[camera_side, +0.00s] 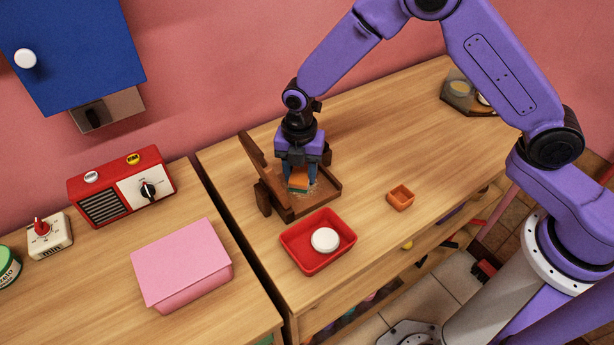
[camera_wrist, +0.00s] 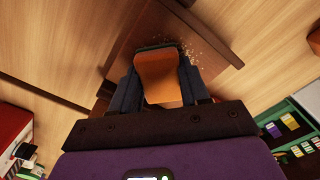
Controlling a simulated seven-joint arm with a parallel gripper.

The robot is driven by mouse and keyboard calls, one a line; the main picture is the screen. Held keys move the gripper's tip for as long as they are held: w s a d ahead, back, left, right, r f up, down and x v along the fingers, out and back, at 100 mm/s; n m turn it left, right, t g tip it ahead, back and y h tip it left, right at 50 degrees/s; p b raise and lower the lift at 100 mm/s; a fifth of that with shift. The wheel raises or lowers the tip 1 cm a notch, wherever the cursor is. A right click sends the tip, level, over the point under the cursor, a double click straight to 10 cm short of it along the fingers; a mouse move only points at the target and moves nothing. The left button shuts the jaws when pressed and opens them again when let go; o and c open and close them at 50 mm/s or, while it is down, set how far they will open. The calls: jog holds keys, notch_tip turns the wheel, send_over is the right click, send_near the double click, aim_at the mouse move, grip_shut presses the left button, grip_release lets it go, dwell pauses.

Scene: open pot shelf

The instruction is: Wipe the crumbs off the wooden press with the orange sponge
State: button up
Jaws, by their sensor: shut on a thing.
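The wooden press (camera_side: 323,200) stands on the right-hand counter with its dark wooden lid tilted up at the left. My gripper (camera_side: 298,180) is over its base and is shut on the orange sponge (camera_side: 299,178). The sponge has a greenish lower edge and is low at the base; I cannot tell whether it touches. In the wrist view the sponge (camera_wrist: 158,75) sits between my fingers. Pale crumbs (camera_wrist: 207,62) lie on the press base to the right of the sponge in that view. Part of the base is hidden under my gripper.
A red tray (camera_side: 290,256) holding a white round thing (camera_side: 325,240) stands in front of the press. A small orange box (camera_side: 401,197) is to the right. A pink box (camera_side: 182,265) and red radio (camera_side: 122,187) are on the left counter.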

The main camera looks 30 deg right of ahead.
aim_at(303, 183)
jog(key=shift+w+f, duration=0.1)
jog(key=shift+w, duration=1.45)
jog(key=shift+a, duration=0.5)
jog(key=shift+s+a, duration=0.1)
jog(key=shift+s, duration=3.95)
notch_tip(303, 183, up, 8)
